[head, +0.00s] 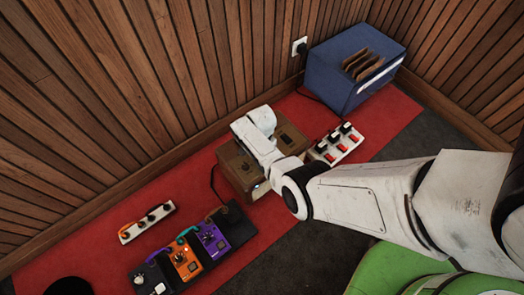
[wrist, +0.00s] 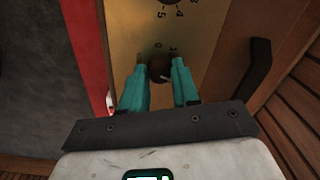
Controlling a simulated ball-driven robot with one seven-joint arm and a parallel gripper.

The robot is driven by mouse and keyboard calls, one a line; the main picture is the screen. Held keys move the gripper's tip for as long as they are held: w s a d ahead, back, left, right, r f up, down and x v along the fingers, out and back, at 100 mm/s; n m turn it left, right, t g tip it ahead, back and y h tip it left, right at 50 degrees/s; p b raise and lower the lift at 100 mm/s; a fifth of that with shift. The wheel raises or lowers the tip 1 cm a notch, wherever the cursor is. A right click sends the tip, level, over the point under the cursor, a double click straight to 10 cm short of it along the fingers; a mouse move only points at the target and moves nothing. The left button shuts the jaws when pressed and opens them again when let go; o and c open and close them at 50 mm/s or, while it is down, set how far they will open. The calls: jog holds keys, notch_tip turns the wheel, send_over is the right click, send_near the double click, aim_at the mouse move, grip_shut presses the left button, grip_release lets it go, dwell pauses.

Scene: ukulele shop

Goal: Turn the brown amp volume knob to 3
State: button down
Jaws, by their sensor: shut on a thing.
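The brown amp (head: 236,168) stands on the red carpet against the wood-slat wall in the head view, partly covered by my white arm. In the wrist view its brass-coloured panel (wrist: 138,30) carries a small dark brown round knob (wrist: 158,66) with a light pointer mark near its lower right edge. My gripper (wrist: 159,72) has one teal finger on each side of this knob and is shut on it. My fingers are hidden in the head view.
A dark handle (wrist: 259,70) sticks up beside the panel. A white switch box (head: 336,147) lies right of the amp, and a blue cabinet (head: 350,75) stands behind it. A pedalboard (head: 240,222) with coloured pedals and a white power strip (head: 147,222) lie at the left.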

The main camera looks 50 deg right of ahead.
dwell(0.5)
jog(key=c, duration=0.8)
grip_release()
jog(key=shift+c, duration=0.2)
jog(key=shift+r, duration=0.1)
notch_tip(320, 180, up, 11)
jog(key=p, duration=0.6)
jog(key=shift+f, duration=0.2)
